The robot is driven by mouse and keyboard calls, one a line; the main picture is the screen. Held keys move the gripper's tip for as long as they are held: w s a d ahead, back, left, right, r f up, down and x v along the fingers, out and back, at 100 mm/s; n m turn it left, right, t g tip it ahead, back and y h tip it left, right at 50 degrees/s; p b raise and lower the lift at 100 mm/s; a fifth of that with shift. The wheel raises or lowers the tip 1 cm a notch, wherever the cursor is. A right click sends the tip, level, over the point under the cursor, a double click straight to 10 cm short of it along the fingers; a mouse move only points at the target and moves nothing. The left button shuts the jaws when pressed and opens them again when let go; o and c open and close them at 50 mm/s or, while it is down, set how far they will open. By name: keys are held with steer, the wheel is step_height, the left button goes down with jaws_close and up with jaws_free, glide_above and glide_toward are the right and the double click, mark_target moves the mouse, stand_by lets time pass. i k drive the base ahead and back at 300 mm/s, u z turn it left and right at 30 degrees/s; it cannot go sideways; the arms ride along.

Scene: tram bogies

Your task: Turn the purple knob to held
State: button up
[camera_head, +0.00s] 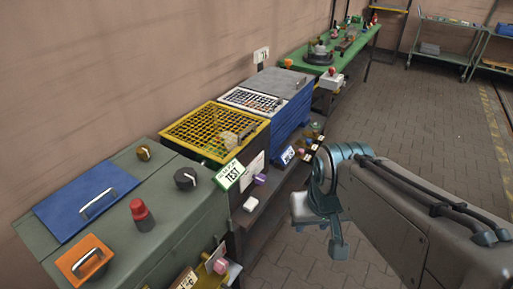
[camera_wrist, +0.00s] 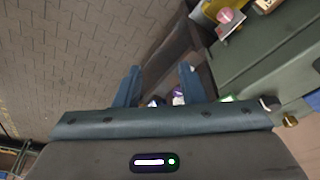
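In the wrist view a small purple thing (camera_wrist: 178,95), apparently this knob, shows beyond my fingers and is partly covered by my gripper body. My gripper (camera_wrist: 159,75) has its two blue fingers apart, with nothing held. In the head view my gripper hangs to the right of the knob, clear of it, and its fingertips are hard to make out. The knob's position marks are too small to read.
A green cabinet (camera_head: 120,190) with an orange panel (camera_head: 85,262), red button (camera_head: 141,214) and black knob (camera_head: 186,178) stands at left. A yellow grid box (camera_head: 214,133) and blue box (camera_head: 290,118) sit behind the knob. The paved floor (camera_head: 420,130) at right is free.

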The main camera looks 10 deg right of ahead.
mark_target(261, 178)
steer(key=u, duration=0.1)
steer(key=i, duration=0.5)
steer(key=k, duration=0.5)
steer(key=u, duration=0.6)
steer(key=i, duration=0.6)
steer(key=z, duration=0.75)
